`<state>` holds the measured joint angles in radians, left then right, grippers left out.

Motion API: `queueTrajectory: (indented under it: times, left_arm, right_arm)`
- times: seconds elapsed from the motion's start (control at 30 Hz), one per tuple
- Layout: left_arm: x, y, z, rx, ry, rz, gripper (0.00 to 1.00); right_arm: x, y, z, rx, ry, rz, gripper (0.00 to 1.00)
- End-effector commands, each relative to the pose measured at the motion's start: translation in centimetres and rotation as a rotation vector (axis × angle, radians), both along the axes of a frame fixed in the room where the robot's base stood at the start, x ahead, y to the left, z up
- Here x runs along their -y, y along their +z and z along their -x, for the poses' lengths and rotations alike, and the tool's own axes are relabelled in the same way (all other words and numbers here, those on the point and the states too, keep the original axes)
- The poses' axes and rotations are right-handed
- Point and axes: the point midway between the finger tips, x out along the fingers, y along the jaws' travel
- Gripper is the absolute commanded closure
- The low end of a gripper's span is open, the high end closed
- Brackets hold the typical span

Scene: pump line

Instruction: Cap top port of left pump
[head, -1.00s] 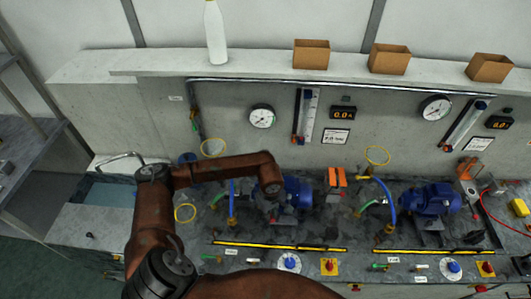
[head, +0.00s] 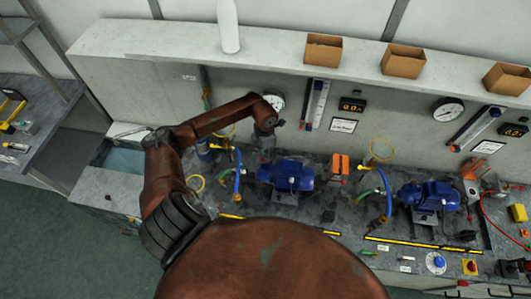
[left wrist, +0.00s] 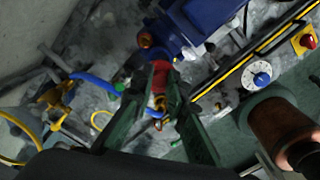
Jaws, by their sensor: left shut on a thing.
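The left pump (head: 288,175), a blue motor body, sits on the grey bench in the head view. Part of its blue body (left wrist: 195,22) shows at the top of the left wrist view. My left gripper (head: 264,152) is just behind and left of the pump's left end, pointing down. In the left wrist view its dark green fingers (left wrist: 163,88) are shut on a small red piece (left wrist: 160,74), which looks like a cap. A copper-coloured round fitting (left wrist: 146,40) shows beyond the red piece, apart from it; I cannot tell if it is the top port. My right gripper is out of view.
A blue hose (head: 238,178) and yellow loops stand left of the pump. An orange block (head: 341,164) stands right of it, then a second blue pump (head: 430,197). A gauge (head: 274,102) is on the wall behind my left arm. A yellow-black strip (head: 410,243) runs along the front.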

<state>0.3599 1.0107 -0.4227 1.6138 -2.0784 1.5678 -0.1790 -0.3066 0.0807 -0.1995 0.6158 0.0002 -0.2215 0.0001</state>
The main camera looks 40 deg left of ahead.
Motion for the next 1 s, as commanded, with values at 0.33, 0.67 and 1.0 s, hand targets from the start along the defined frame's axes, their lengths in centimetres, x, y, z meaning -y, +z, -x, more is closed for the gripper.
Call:
queueTrajectory:
  times: [0.33,0.67,1.0]
  left_arm:
    - [0.1,-3.5,0.1,-0.001,-0.002,0.002,0.95]
    - [0.1,-5.1,0.0,0.001,-0.004,0.001,0.95]
    - [0.1,-5.0,0.0,0.001,-0.003,0.001,0.95]
  right_arm:
    - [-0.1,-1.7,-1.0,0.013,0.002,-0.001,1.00]
    - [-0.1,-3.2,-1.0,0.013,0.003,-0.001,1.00]
    - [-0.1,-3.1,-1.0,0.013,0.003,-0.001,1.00]
